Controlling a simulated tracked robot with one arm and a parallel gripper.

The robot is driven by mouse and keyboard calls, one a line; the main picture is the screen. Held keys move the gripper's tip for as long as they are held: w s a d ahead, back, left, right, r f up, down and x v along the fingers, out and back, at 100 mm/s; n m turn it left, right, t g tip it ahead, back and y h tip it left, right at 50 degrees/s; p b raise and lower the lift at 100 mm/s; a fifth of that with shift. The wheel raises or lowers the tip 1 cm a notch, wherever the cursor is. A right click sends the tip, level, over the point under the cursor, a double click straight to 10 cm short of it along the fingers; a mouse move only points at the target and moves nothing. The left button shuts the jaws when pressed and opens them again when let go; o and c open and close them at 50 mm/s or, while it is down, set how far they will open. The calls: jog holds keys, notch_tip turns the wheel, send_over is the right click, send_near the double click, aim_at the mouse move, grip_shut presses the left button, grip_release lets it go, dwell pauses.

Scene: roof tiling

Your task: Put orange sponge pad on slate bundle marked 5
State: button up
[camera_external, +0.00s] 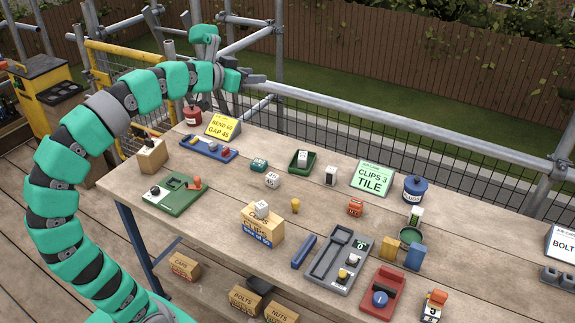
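My gripper (257,78) is raised at the far left of the bench, beyond the yellow card and well away from the objects. It is too small to tell whether its fingers are open or shut; I see nothing held. A small orange piece (195,183) lies at the green tray (172,205); I cannot tell if it is the sponge pad. An orange block with a pale marking (355,207) sits mid-bench, and an orange and white block (434,305) is at the front right. I cannot read a 5 on any bundle with certainty.
The wooden bench (235,185) is crowded. A cardboard box (263,226) carries a white cube (262,209). A grey tray (325,264), red tray (371,302), blue canister (415,189) and green card (372,177) stand right. Scaffold rails run behind.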

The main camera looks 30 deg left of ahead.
jog(key=s+a+r+n+t+y, duration=0.1)
jog(key=s+a+r+n+y, duration=0.2)
jog(key=a, duration=0.4)
jog(key=shift+s+a+r+t+y, duration=0.15)
jog(key=shift+s+r+t+y, duration=0.15)
jog(key=shift+s+r+y, duration=0.35)
jog(key=shift+s+r, duration=0.2)
